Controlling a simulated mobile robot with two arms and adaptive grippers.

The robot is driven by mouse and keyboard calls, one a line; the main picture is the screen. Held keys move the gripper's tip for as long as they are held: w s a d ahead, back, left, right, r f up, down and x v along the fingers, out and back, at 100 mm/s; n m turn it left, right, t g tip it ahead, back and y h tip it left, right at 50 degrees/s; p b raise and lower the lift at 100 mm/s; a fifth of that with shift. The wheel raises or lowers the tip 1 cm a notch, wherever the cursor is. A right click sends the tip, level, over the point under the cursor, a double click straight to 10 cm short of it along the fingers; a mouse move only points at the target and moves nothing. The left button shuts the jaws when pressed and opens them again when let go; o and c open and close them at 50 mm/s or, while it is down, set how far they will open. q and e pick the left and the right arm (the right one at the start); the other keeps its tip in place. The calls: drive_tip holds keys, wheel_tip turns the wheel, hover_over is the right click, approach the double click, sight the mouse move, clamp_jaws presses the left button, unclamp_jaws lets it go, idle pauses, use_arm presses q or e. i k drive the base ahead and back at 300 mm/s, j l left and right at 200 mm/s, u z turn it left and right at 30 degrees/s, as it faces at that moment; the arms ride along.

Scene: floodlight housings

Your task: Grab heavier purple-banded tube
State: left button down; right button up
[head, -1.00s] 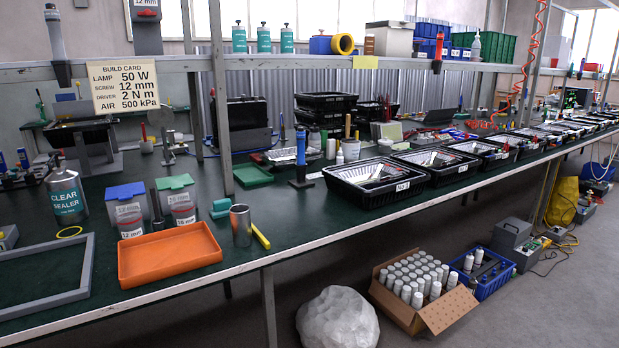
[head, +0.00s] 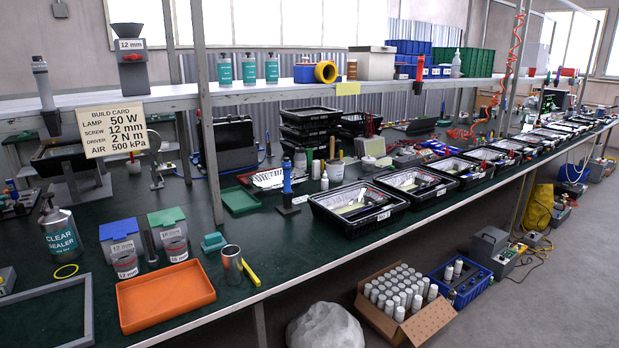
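I cannot make out a purple-banded tube. Several pale capped cylinders stand upright in an open cardboard box (head: 430,322) on the floor; no purple band shows on them. A few more white cylinders (head: 453,270) lie or stand in a blue crate (head: 469,291) beside it. On the bench, a metal cylinder (head: 231,260) stands upright beside an orange tray (head: 164,297). A blue upright tool (head: 287,178) stands farther back. Neither of my grippers is in view.
The long green-topped bench (head: 284,236) runs from lower left to far right, with a shelf (head: 290,92) above it. Black trays (head: 358,222) line its front edge. A whitish lump (head: 325,328) sits on the floor near the box.

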sight(458, 266)
drive_tip(key=i+l+z, duration=0.35)
drive_tip(key=l, duration=0.15)
drive_tip(key=i+l+z, duration=0.85)
drive_tip(key=i+z, duration=0.15)
drive_tip(key=i, duration=0.3)
drive_tip(key=i+l+z, duration=0.1)
drive_tip(key=i+z, duration=0.25)
drive_tip(key=i, duration=0.15)
drive_tip(key=i+u, duration=0.1)
drive_tip(key=i, duration=0.6)
drive_tip(key=i+l, duration=0.15)
drive_tip(key=i, duration=0.55)
drive_tip(key=i+l+u, duration=0.15)
drive_tip(key=i, duration=0.55)
drive_tip(key=i+l+u, duration=0.1)
drive_tip(key=i+u, duration=0.35)
drive_tip(key=i+l+u, duration=0.2)
drive_tip(key=u, duration=0.25)
drive_tip(key=i+l+u, duration=0.3)
drive_tip(key=u, duration=0.15)
drive_tip(key=i+l+u, duration=0.2)
drive_tip(key=l+u, duration=0.25)
drive_tip(key=i+l+u, duration=0.1)
drive_tip(key=l+u, duration=0.35)
